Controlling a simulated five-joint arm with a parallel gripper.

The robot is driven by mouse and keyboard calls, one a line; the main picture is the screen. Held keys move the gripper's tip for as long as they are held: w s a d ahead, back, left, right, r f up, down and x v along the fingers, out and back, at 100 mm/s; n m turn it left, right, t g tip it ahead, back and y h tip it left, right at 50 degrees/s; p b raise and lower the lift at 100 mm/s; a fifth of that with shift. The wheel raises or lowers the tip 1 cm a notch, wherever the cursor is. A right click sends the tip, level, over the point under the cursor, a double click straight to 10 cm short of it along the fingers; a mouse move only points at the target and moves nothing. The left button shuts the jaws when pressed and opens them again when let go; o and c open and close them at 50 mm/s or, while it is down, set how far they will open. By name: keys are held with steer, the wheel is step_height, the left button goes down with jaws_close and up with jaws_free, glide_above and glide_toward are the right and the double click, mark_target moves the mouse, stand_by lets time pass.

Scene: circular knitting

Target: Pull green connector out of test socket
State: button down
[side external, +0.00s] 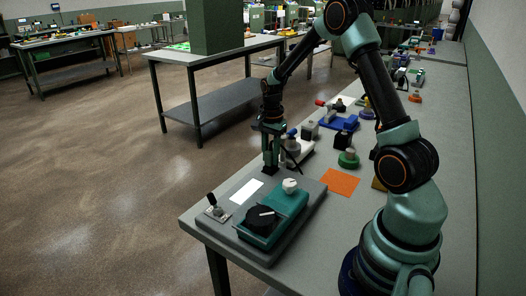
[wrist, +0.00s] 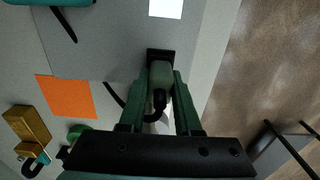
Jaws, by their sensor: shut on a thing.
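In the wrist view, my gripper (wrist: 161,72) has its two green fingers shut on the sides of the dull green connector (wrist: 160,80). A black cable (wrist: 158,100) curves from the connector back toward my gripper. The connector's far end meets the dark test socket (wrist: 160,53); I cannot tell how deep it sits. In the side external view, my gripper (side external: 271,160) points down at the far end of the grey test board (side external: 300,205). There the connector and socket are too small and dark to make out.
An orange sheet (side external: 341,183) lies to the right. Several coloured parts crowd the bench behind.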

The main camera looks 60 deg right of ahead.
steer(key=shift+r, duration=0.2)
step_height(320, 180, up, 19)
steer(key=s+a, duration=0.1)
steer(key=s, duration=1)
steer(key=f, duration=1.9)
steer(key=shift+s+a+f, duration=0.1)
steer(key=shift+s+f, duration=0.15)
steer(key=shift+f, duration=0.05)
steer(key=c, duration=0.6)
jaws_free()
steer(key=shift+f, duration=0.1)
